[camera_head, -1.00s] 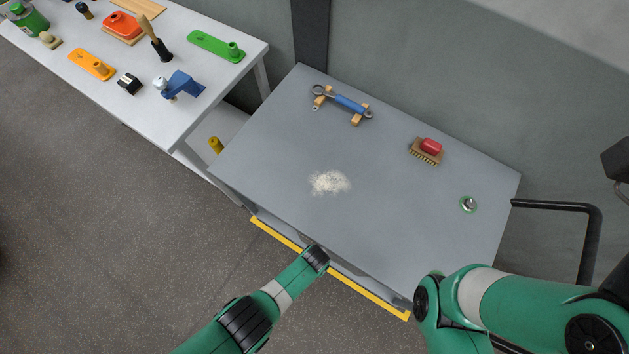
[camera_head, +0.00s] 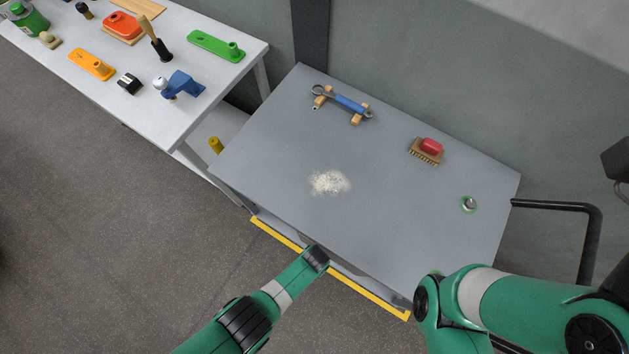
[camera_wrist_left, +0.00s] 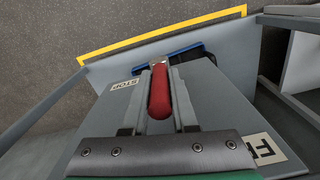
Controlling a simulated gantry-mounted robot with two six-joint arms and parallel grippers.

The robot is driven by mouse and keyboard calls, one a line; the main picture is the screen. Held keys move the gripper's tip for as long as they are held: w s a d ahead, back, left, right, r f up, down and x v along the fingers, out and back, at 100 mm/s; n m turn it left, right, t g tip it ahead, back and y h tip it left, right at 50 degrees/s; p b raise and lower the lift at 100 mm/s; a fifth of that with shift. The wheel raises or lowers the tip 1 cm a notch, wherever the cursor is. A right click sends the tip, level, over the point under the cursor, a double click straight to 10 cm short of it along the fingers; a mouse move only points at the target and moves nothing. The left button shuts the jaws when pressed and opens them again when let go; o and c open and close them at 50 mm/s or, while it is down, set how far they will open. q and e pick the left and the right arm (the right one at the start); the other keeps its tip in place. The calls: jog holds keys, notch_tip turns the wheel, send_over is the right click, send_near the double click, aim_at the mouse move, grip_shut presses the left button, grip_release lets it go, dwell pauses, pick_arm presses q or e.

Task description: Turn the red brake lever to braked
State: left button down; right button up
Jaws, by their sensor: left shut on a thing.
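The red brake lever (camera_wrist_left: 160,98) shows in the left wrist view. It lies between the two grey fingers of my left gripper (camera_wrist_left: 159,72), which is shut on it. The lever sits over a grey plate (camera_wrist_left: 105,125) with a STOP label (camera_wrist_left: 125,84), upside down, at the left and a partly cut-off label beginning with F (camera_wrist_left: 267,149) at the right. In the head view my left wrist is at the front edge of the cart, and the lever and fingertips are hidden. My right arm shows at the lower right, but its gripper is out of view.
The grey cart top (camera_head: 400,220) holds a blue-handled wrench (camera_head: 350,103) on wooden blocks, a red-backed brush (camera_head: 430,147), a nut (camera_head: 469,204) and pale powder (camera_head: 330,183). A yellow edge strip (camera_head: 370,297) runs along the front. A white table (camera_head: 120,110) with several parts stands left.

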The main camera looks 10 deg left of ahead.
pick_arm(q)
jog(key=shift+s+d+f+y+b, duration=0.25)
jog(key=shift+d+y+b, duration=0.25)
jog(key=shift+y+b, duration=0.25)
jog(key=shift+d+r+t+y+b, duration=0.1)
jog(key=shift+d+t+y+b, duration=0.05)
jog(key=shift+t+y+b, duration=0.35)
jog(key=c, duration=0.7)
grip_release()
jog(key=shift+r, duration=0.15)
